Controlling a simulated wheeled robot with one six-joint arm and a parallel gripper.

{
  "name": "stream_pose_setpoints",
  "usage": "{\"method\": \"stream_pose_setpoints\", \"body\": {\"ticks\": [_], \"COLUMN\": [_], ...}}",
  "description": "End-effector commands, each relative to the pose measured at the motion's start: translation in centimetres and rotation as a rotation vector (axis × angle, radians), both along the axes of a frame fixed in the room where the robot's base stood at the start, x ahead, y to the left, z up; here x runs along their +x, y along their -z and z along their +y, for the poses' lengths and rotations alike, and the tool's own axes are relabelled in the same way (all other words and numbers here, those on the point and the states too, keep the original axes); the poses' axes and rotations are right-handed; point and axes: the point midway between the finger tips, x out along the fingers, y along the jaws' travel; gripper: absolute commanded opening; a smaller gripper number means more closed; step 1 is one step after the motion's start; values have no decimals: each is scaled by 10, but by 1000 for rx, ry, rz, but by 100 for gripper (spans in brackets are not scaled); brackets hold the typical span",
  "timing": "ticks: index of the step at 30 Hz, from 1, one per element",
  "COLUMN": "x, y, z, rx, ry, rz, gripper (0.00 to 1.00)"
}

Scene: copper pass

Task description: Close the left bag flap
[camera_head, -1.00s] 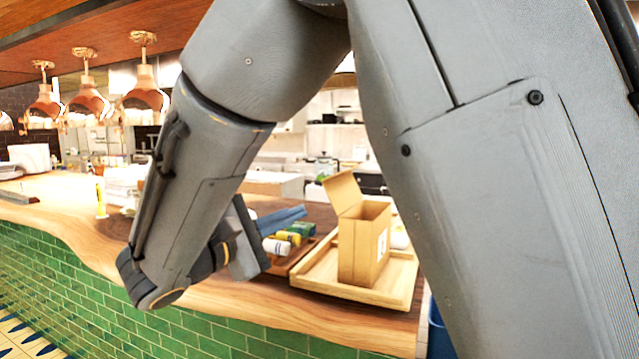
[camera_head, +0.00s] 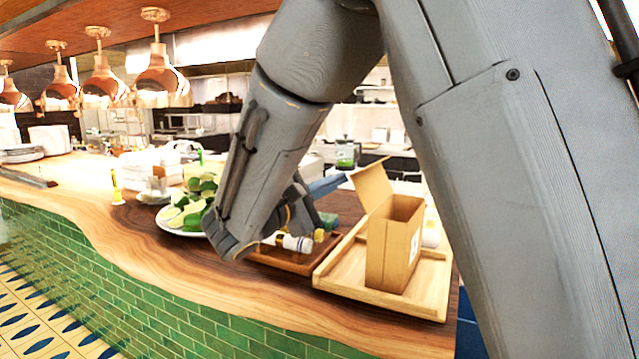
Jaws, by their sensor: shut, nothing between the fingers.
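A brown paper bag (camera_head: 391,250) stands upright and open-topped on a light wooden tray (camera_head: 430,303) at the right of the counter. Its left flap (camera_head: 371,187) sticks up and leans out to the left from the top edge. My gripper (camera_head: 335,183) is left of the flap, its blue-grey fingers shut and pointing right towards it. The fingertips look close to the flap, but I cannot tell whether they touch it. My forearm hides part of the gripper.
A dark tray (camera_head: 282,259) with small bottles lies left of the wooden tray, partly behind my arm. A plate of green and yellow produce (camera_head: 180,215) is farther left. Copper lamps (camera_head: 162,75) hang above the counter. The counter's front edge (camera_head: 250,315) is clear.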

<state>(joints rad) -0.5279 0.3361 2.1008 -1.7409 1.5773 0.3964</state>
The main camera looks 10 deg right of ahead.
Motion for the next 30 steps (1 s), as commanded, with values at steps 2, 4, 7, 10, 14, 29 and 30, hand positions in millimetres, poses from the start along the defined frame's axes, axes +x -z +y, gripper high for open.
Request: {"method": "stream_pose_setpoints", "body": {"ticks": [2,4,7,10,14,29,30], "x": [4,-4,-11,-15,-18,-14,-12], "y": [-4,-11,-16,-19,-20,-20,-20], "z": [-12,-19,-26,-31,-34,-30,-28], "rx": [0,1,1,1,1,19,27], "ry": [2,0,0,0,0,-10,-14], "rz": [2,0,0,0,0,-15,-21], "gripper": [0,0,0,0,0,0,0]}}
